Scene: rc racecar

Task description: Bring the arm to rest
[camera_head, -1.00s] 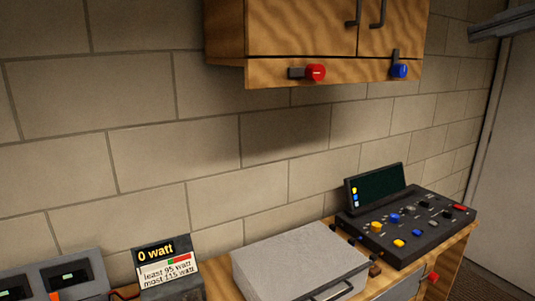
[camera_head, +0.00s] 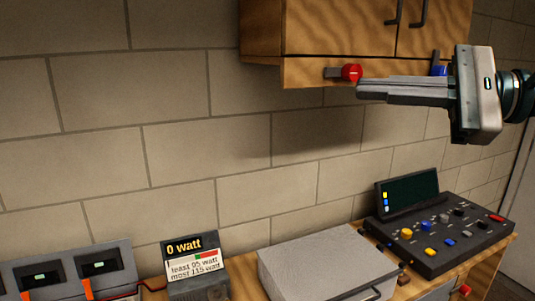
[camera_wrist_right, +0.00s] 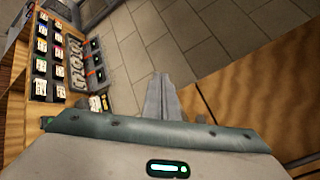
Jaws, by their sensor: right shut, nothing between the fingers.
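My right gripper (camera_head: 360,90) comes in from the right in the head view, in front of the wooden wall cabinet. Its long fingers lie together, shut and empty, and point left. The fingertips appear just below the red knob (camera_head: 351,73) in the picture; I cannot tell the gap in depth. The gripper covers part of the blue knob (camera_head: 440,70). In the right wrist view the closed fingers (camera_wrist_right: 160,98) point away over the scene. My left gripper is not in view.
The wooden cabinet (camera_head: 335,30) hangs above. On the bench below stand a grey box with a handle (camera_head: 320,260), a black control panel (camera_head: 455,250) with coloured knobs, a screen (camera_head: 408,192), a "0 watt" display (camera_head: 192,255) and grey meter units (camera_head: 65,275). The wall's left side is clear.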

